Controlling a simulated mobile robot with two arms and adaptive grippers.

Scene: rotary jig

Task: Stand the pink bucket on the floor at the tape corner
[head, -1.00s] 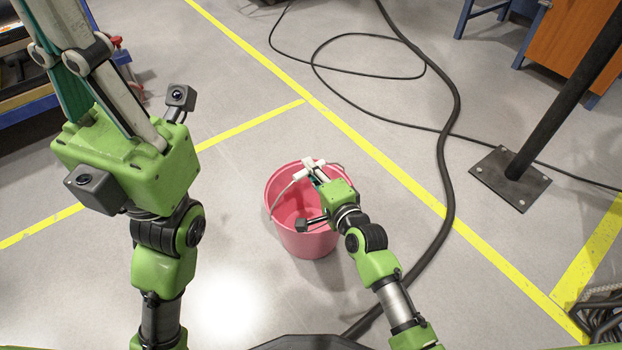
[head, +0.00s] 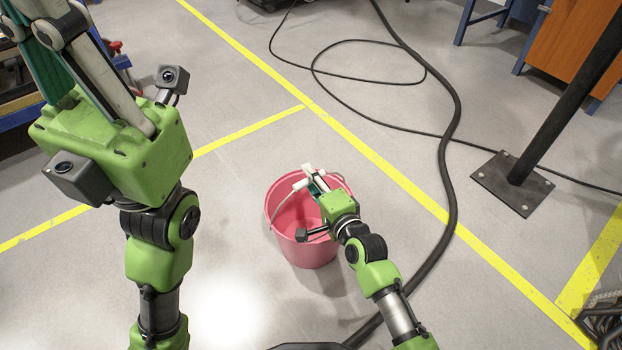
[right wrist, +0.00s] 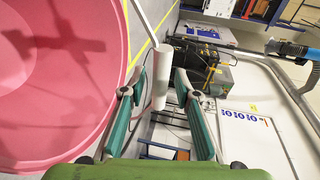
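The pink bucket (head: 308,250) is upright in the middle of the head view; whether its base touches the floor cannot be told. Its raised handle has a white grip (right wrist: 160,80). The bucket's inside fills the left of that view. My left gripper (head: 75,75) is high at the upper left, its fingertips cut off. Yellow tape lines meet beyond the bucket (head: 303,106) and at the lower right (head: 567,304).
A thick black hose (head: 447,150) and a thin cable (head: 345,70) lie on the floor right of the bucket. A black post on a base plate (head: 490,185) and an orange cabinet (head: 568,40) stand at the right. Bare floor surrounds the bucket.

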